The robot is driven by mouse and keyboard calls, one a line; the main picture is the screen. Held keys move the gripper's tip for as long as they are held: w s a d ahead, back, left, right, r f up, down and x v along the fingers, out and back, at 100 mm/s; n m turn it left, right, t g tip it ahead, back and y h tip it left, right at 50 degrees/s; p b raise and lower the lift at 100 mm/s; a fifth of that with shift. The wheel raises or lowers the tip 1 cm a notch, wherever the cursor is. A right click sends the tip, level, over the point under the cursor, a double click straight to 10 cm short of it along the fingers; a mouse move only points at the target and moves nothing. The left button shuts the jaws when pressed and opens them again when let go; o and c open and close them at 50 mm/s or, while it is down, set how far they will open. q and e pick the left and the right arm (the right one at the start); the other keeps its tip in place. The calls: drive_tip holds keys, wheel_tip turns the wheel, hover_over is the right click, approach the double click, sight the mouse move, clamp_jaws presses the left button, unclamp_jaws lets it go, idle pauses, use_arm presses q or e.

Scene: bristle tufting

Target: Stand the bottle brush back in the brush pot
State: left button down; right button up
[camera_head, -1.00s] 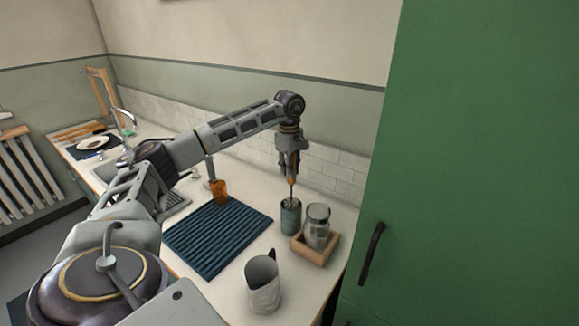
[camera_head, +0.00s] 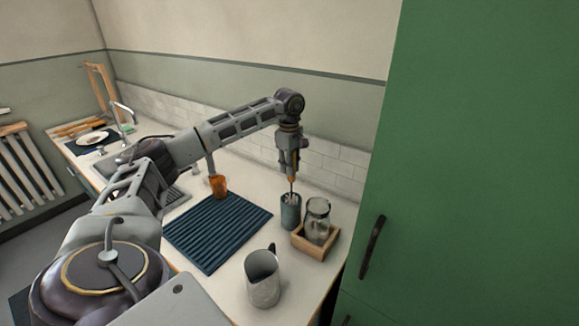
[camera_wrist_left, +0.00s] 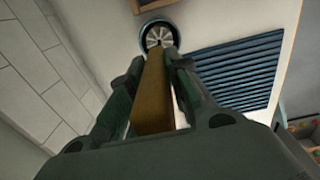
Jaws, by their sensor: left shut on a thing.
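My left gripper (camera_head: 291,178) points down above the blue-grey brush pot (camera_head: 290,214), with its fingers shut on the brush's orange-brown handle. In the left wrist view the bottle brush (camera_wrist_left: 155,90) runs away between the two fingers (camera_wrist_left: 152,95). Its pale bristle head (camera_wrist_left: 160,36) sits within the dark round rim of the pot (camera_wrist_left: 144,46). In the head view the thin shaft drops from the handle to the pot mouth, and the brush looks near upright. How deep the bristles sit is hidden by the pot wall. My right gripper is not in view.
A glass jar (camera_head: 317,217) in a wooden tray (camera_head: 318,247) stands close right of the pot. A dark blue ribbed mat (camera_head: 217,236) lies to the left, an orange cup (camera_head: 218,186) behind it. A metal jug (camera_head: 263,281) stands in front. A green cabinet (camera_head: 470,160) bounds the right.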

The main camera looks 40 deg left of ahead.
use_arm(q)
drive_tip(key=shift+f, duration=0.2)
drive_tip(key=shift+f, duration=0.3)
idle(0.4)
drive_tip(key=c, duration=1.3)
unclamp_jaws()
drive_tip(key=shift+o, duration=0.2)
